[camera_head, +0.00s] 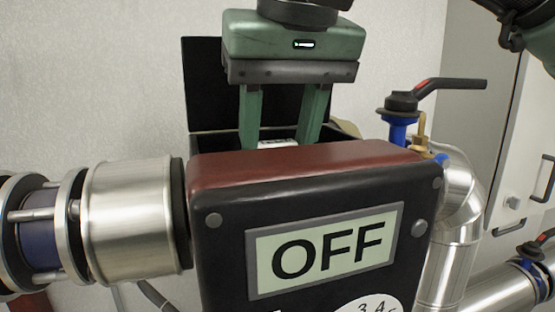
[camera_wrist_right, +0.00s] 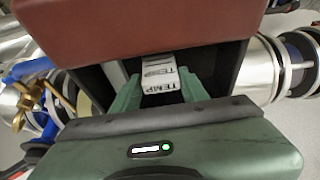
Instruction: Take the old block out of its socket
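The old block (camera_wrist_right: 160,74) is a small pale piece with dark TEMP lettering. It shows between two green fingers in the right wrist view. In the head view only its pale top (camera_head: 277,143) shows behind the dark red and black housing (camera_head: 300,165). My right gripper (camera_head: 280,140) points down behind that housing. Its fingers lie flush against both sides of the block, and it looks shut on it; it also shows in the right wrist view (camera_wrist_right: 160,85). The socket and the block's lower part are hidden. My left gripper is not in view.
The housing carries an OFF panel (camera_head: 325,248). A steel pipe (camera_head: 135,220) joins its left side, and a bent pipe (camera_head: 455,225) runs on its right. A black-handled blue valve (camera_head: 400,115) stands close at the right. A dark open case (camera_head: 205,80) is behind.

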